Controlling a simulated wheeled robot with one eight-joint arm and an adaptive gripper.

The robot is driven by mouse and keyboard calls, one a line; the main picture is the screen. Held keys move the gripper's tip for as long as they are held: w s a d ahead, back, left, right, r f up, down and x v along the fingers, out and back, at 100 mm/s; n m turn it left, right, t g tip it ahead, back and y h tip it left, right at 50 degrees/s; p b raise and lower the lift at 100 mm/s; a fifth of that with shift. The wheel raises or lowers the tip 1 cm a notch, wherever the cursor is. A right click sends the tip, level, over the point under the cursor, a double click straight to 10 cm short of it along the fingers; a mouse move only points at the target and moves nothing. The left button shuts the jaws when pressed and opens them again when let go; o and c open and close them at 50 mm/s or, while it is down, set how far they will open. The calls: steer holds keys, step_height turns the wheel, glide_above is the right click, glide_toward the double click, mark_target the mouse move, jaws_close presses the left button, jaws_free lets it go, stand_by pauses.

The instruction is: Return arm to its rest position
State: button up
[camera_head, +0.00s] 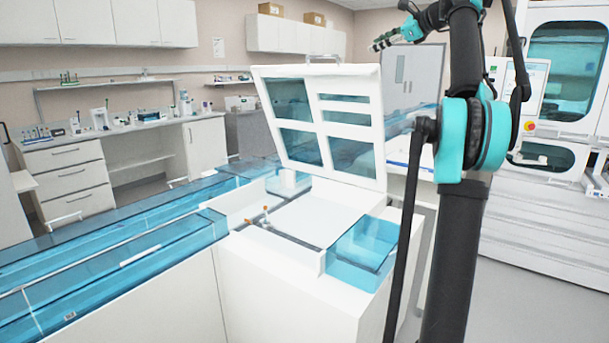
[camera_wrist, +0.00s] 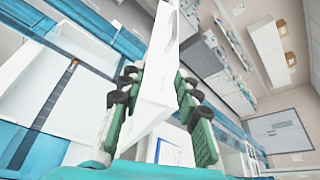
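My gripper (camera_head: 383,40) is raised at the upper right of the head view, at the end of my bent arm. It is just beyond the top right corner of the white lid (camera_head: 355,98), which stands open with windows and a top handle. In the wrist view, the green fingers of my gripper (camera_wrist: 158,88) are spread apart. The white lid (camera_wrist: 160,95) shows edge-on between and beyond them; I see no grip on it. Whether they touch cannot be told.
The white machine (camera_head: 285,285) below the lid has an open top with small orange-capped tubes (camera_head: 266,209). A blue-covered track (camera_head: 120,245) runs left. A bench (camera_head: 130,125) stands behind. A large white cabinet (camera_head: 565,90) is at right, with clear floor (camera_head: 530,290) before it.

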steer(key=s+a+f+n+g+h, duration=0.1)
steer(key=s+a+f+n+g, duration=0.2)
steer(key=f, duration=0.9)
steer(key=s+a+f+n+h, duration=0.2)
steer(key=s+f+n, duration=0.25)
steer(key=f, duration=0.75)
steer(key=s+a+f+n+g+h, duration=0.1)
steer(key=s+a+f+n+g, duration=0.3)
steer(key=f, duration=0.8)
steer(key=s+d+f+n+h, duration=0.1)
steer(key=s+f+n, duration=0.3)
steer(key=s+f, duration=1.2)
steer(key=s+d+f+n+h, duration=0.2)
steer(key=s+f+n+h, duration=0.2)
steer(key=s+f, duration=1.3)
steer(key=shift+d+f+n, duration=0.15)
steer(key=shift+d+n, duration=0.1)
steer(key=shift+n, duration=0.3)
steer(key=shift+o, duration=0.4)
